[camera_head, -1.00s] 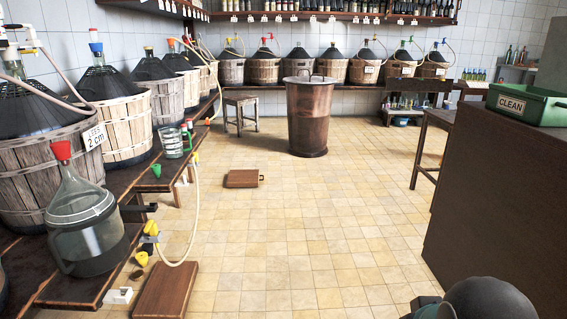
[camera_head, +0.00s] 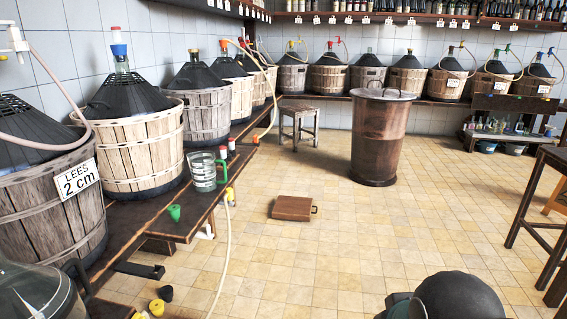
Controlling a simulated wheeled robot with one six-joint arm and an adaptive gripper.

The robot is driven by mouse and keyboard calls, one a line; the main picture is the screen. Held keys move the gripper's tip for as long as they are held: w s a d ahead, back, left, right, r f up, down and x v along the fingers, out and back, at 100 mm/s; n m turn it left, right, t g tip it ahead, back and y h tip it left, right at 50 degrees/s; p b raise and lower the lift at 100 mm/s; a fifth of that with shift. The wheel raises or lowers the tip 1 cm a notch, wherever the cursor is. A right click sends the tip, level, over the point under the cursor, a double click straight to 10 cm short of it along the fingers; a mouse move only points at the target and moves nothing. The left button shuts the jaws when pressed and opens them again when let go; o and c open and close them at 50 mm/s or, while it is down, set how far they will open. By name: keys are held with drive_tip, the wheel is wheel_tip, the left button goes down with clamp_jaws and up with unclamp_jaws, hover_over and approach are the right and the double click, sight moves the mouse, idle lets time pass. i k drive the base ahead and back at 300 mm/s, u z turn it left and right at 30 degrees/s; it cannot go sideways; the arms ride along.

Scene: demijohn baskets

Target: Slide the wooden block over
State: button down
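A flat brown wooden block (camera_head: 292,208) with a small handle or loop on its right side lies on the tiled floor near the middle of the view. It is apart from the bench and the barrel, with bare floor around it. My gripper's fingers do not show. Only a dark rounded part of my arm shows at the bottom right, well in front of the block. Nothing touches the block.
A low bench (camera_head: 175,228) with demijohn baskets (camera_head: 130,152) runs along the left. A pale hose (camera_head: 226,262) hangs beside it. A brown barrel (camera_head: 379,140) and a stool (camera_head: 299,122) stand behind the block.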

sight(291, 208)
drive_tip(key=u, duration=0.15)
drive_tip(key=i, duration=1.85)
drive_tip(key=z, duration=0.25)
drive_tip(key=i, duration=1.8)
drive_tip(key=z, duration=0.25)
